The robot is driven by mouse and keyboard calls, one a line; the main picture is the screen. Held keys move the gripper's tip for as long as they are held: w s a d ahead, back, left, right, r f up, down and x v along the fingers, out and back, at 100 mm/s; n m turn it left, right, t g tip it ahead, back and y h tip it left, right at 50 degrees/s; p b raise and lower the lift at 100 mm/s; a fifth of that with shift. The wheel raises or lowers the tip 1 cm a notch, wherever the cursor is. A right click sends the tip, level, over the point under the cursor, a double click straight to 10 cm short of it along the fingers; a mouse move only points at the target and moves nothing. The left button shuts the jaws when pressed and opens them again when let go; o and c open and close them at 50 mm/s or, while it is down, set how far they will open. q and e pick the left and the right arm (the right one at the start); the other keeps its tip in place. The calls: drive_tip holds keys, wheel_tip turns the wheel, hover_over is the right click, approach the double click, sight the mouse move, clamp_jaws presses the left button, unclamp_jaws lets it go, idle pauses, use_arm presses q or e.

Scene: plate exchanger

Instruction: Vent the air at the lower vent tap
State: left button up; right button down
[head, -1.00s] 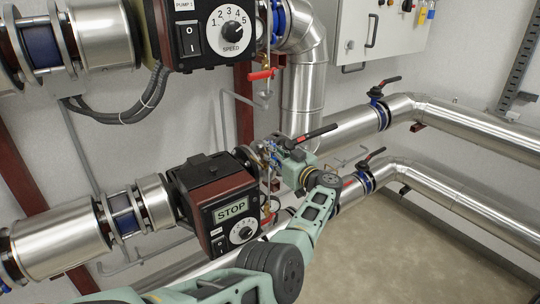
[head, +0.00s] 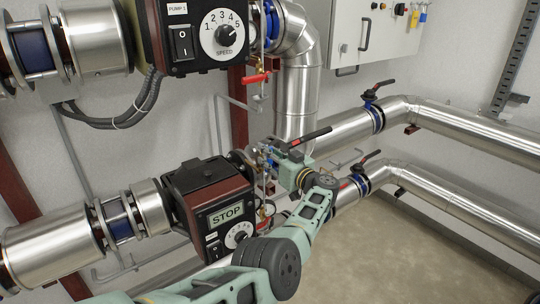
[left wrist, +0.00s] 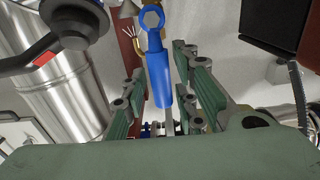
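My left gripper (head: 272,154) is at the small fittings just behind the lower pump (head: 210,200), which has a STOP display. In the left wrist view its green fingers (left wrist: 160,75) stand apart, one on each side of a blue handle (left wrist: 159,78) with a hexagonal ring at its end. A grey metal shank runs from the handle towards the palm. The handle looks like the lower vent tap's lever. Narrow gaps seem to separate it from the fingers; contact is not clear. The tap body is mostly hidden in the head view. My right gripper is not in view.
A black valve lever with a red grip (head: 311,137) is close above my left gripper. The upper pump (head: 190,35) and a red-handled tap (head: 257,78) are above. Steel pipes (head: 470,140) run right. A grey cabinet (head: 375,35) hangs on the wall. The floor at lower right is clear.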

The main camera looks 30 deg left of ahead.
use_arm(q)
drive_tip(key=shift+o, duration=0.4)
drive_tip(key=v, duration=0.7)
drive_tip(key=shift+d, duration=0.25)
